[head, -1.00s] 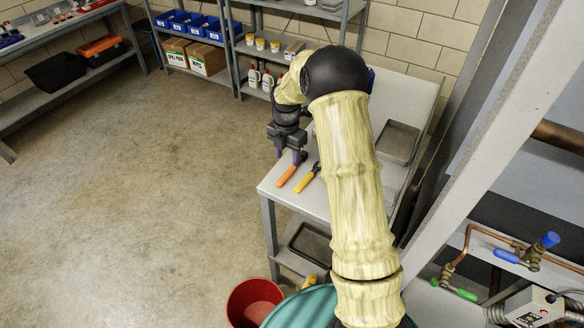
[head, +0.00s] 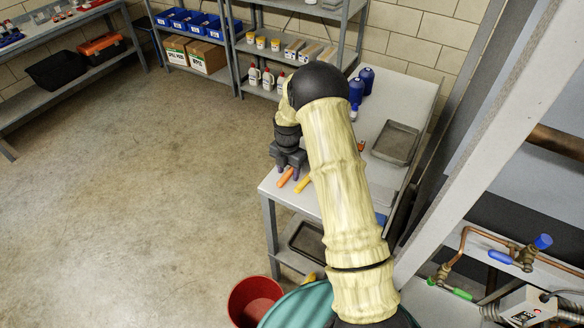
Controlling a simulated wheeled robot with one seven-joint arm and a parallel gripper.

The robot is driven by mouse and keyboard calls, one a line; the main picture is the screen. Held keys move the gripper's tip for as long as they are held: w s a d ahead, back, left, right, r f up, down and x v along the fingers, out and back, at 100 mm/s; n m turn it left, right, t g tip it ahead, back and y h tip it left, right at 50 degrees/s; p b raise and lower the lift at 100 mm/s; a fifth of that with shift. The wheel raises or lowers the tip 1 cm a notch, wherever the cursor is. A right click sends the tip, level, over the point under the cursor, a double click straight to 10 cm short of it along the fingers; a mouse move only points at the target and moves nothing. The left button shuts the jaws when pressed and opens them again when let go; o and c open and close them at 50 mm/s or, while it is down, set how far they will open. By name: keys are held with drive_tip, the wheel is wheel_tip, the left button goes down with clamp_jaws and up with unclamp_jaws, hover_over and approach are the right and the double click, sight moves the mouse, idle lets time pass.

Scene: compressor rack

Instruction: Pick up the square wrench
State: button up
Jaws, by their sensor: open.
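My gripper (head: 290,172) is open, pointing down over the near left part of the grey workbench (head: 312,203). An orange-handled tool (head: 285,178) and a yellow-handled tool (head: 303,185) lie just below and beside its fingers. The gripper hides their far ends, and I cannot tell whether it touches either one. I cannot make out which thing, if any of these, is the square wrench. My arm covers the middle of the bench.
A grey metal tray (head: 396,143) and blue bottles (head: 366,80) stand on the bench. A red bucket (head: 254,302) is on the floor in front. Copper pipes with valves (head: 515,255) are at the right. Open floor lies to the left.

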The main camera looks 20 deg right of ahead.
sight(288, 172)
idle(0.4)
clamp_jaws()
drive_tip(key=shift+r, duration=0.1)
wheel_tip(288, 172, up, 10)
drive_tip(key=b, duration=0.1)
drive_tip(key=shift+b, duration=0.4)
idle(0.6)
